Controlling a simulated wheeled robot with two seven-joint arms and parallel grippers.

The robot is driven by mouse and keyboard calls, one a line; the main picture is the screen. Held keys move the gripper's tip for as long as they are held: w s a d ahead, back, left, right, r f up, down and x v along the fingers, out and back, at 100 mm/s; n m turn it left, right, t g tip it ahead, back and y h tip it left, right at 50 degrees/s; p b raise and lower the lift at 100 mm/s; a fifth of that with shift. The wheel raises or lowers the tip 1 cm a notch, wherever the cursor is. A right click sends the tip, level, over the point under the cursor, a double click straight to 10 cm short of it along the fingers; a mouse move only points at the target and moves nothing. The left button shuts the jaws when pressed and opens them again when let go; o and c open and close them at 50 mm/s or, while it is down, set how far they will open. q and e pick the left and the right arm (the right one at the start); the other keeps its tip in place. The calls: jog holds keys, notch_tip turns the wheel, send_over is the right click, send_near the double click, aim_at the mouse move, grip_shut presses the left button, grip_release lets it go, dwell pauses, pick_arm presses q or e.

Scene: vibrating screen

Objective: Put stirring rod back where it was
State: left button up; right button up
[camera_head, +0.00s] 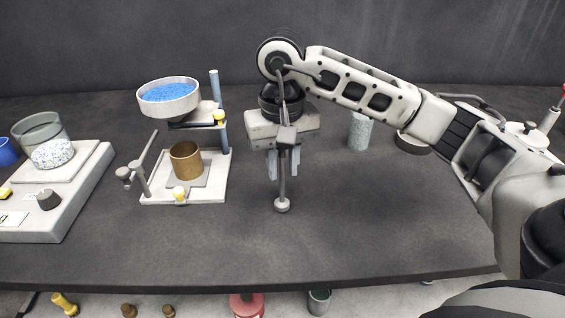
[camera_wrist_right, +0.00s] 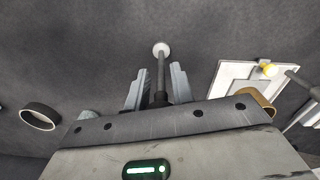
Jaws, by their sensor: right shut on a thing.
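The stirring rod (camera_head: 282,187) is a thin grey rod with a pale round end, and it hangs upright in front of the dark table. My right gripper (camera_head: 283,163) is shut on it, pointing down above the middle of the table. In the right wrist view, the rod (camera_wrist_right: 160,72) runs between the two fingers of the gripper (camera_wrist_right: 158,92), with its round end (camera_wrist_right: 161,49) beyond the fingertips. I cannot tell whether that end touches the table. My left gripper is not in view.
A stand (camera_head: 153,196) holding a brown cup (camera_head: 186,161) under a bowl of blue grains (camera_head: 168,92) is left of the gripper. A scale (camera_head: 50,225) is farther left. A speckled cylinder (camera_head: 360,131) is behind on the right. The front right table area (camera_head: 390,225) is clear.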

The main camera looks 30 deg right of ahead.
jog(key=shift+f, duration=0.25)
jog(key=shift+f+b, duration=0.25)
jog(key=shift+b, duration=0.05)
jog(key=o, duration=1)
jog(key=shift+r, duration=0.1)
